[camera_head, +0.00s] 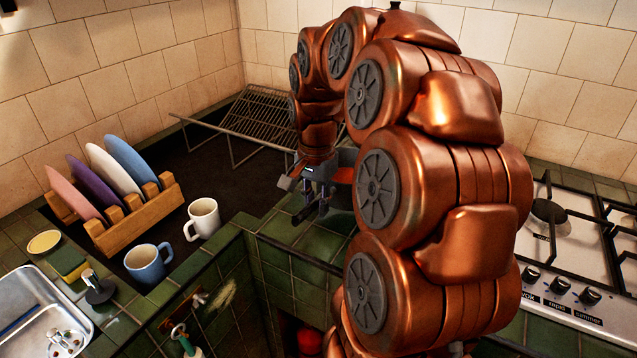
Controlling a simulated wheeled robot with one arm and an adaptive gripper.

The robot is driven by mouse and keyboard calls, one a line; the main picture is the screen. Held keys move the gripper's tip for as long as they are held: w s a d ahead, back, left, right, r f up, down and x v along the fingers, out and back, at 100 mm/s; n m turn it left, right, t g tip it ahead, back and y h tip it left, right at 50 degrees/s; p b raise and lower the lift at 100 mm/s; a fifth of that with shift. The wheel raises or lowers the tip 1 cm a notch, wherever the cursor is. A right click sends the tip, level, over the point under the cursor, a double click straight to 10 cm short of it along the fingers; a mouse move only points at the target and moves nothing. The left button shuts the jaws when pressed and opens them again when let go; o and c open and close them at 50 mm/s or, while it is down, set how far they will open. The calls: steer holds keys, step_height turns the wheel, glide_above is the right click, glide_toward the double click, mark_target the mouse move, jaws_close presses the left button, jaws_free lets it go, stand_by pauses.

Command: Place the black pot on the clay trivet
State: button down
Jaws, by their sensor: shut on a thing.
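My gripper (316,196) hangs below my copper-coloured arm, over the green tiled counter near the inner corner. It is shut on what looks like the black pot (347,157), of which only a dark curved part shows beside the fingers. My arm hides most of the pot. A reddish-orange patch shows just under that dark part; I cannot tell whether it is the clay trivet or part of the pot. I see no other trace of the trivet. Whether the pot touches the counter cannot be told.
A wooden rack (128,222) with several plates, a white mug (203,218) and a blue mug (147,263) stand left. A wire rack (255,118) lies behind. The sink (40,318) is at the lower left, the gas hob (570,240) right. Dark counter between is clear.

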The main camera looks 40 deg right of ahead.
steer(key=w+d+f+p, duration=0.3)
steer(key=w+d+f, duration=0.1)
steer(key=w+d, duration=0.4)
steer(key=shift+w+f, duration=0.3)
steer(key=shift+w, duration=0.15)
stand_by(0.6)
steer(key=c, duration=1)
jaws_free()
steer(key=shift+r+b, duration=0.95)
steer(key=shift+r, duration=5.05)
